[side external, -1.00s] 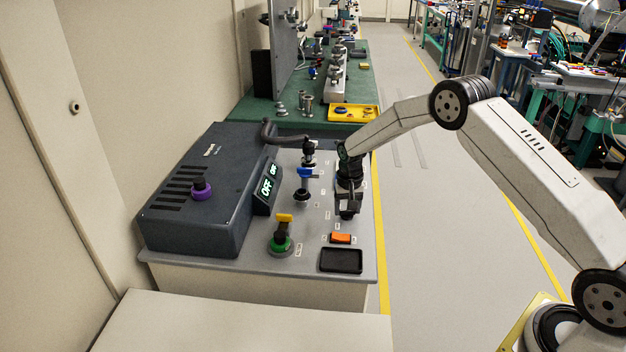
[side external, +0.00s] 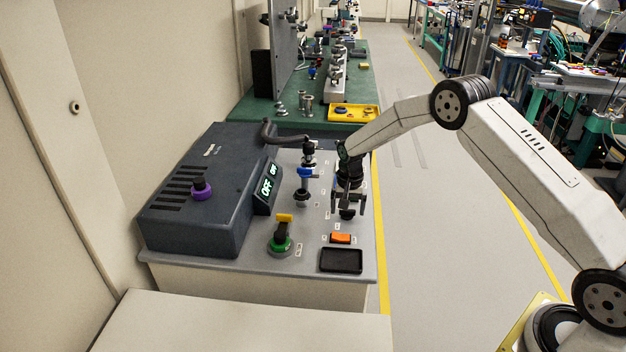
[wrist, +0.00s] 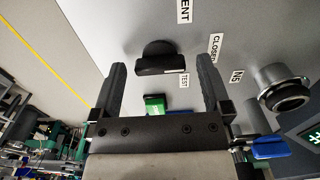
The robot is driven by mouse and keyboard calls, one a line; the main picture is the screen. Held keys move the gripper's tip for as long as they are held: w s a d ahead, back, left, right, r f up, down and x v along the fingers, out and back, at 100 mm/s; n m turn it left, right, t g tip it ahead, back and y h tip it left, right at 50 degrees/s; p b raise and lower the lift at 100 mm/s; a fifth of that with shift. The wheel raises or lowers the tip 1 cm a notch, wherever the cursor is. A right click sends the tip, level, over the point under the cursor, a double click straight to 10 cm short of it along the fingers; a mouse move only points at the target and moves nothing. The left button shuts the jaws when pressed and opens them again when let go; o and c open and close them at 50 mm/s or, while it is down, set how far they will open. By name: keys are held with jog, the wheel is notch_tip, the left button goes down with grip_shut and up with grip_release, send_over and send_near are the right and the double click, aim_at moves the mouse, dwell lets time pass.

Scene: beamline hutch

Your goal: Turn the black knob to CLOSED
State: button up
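The black knob (wrist: 158,52) stands on the grey panel, just past the fingertips in the wrist view. Its grip bar lies roughly across that picture; I cannot tell its exact setting. VENT, CLOSED (wrist: 214,46) and TEST (wrist: 184,80) labels lie to its right. My gripper (wrist: 161,64) is open, with one finger on each side of the knob in the picture and visible gaps on both sides. In the side view, my gripper (side external: 349,203) points down over the black knob (side external: 347,214), which its fingers partly hide.
A blue-handled valve (side external: 304,173) stands left of my gripper. A green knob with a yellow handle (side external: 281,241), an orange switch (side external: 341,239) and a black tray (side external: 341,260) are nearer the front. A dark box (side external: 200,220) with OFF displays fills the panel's left.

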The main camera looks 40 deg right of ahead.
jog(key=shift+r, duration=0.15)
jog(key=shift+r, duration=3.8)
jog(key=shift+s, duration=0.1)
jog(key=shift+s+a+r, duration=0.1)
jog(key=shift+a+r, duration=0.05)
jog(key=shift+r, duration=0.05)
jog(key=s+a+r+n+t, duration=0.1)
jog(key=s+a+r+n, duration=0.1)
jog(key=s, duration=0.7)
jog(key=s+a+r+n, duration=0.1)
jog(key=s+a+n, duration=0.2)
jog(key=s, duration=0.6)
jog(key=s+a+r+n+t, duration=0.1)
jog(key=s+a+r+n, duration=0.1)
jog(key=s, duration=0.6)
jog(key=shift+s+a+r+n+t, duration=0.3)
jog(key=shift+s+a+n, duration=0.1)
jog(key=shift+a+n, duration=0.55)
